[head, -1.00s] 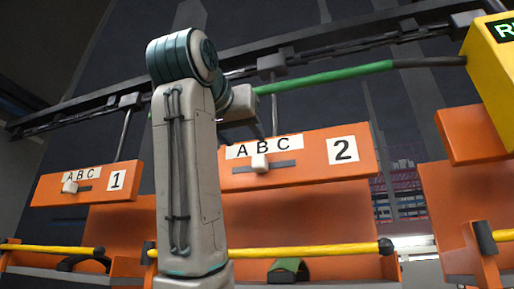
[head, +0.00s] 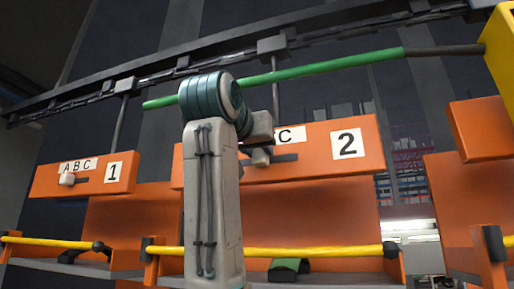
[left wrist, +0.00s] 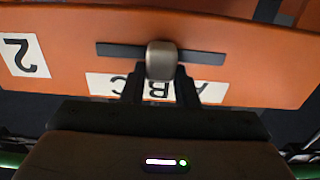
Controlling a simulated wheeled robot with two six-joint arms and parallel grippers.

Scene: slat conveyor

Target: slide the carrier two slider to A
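The carrier two panel (head: 318,149) is orange with a "2" label and an A B C strip, partly hidden by my left arm in the head view. Its pale slider knob (head: 261,158) sits near the middle of the dark slot, around B. In the left wrist view the panel appears upside down and the knob (left wrist: 161,60) is at mid-slot. My left gripper (left wrist: 161,78) is at the knob, with its two fingers apart, one on each side. Contact with the knob is not clear. My right gripper is not in view.
Carrier one (head: 85,175) hangs to the left with its own slider. A green bar (head: 330,66) runs above carrier two. A yellow rail (head: 310,252) crosses below. A yellow box (head: 500,55) stands at the upper right.

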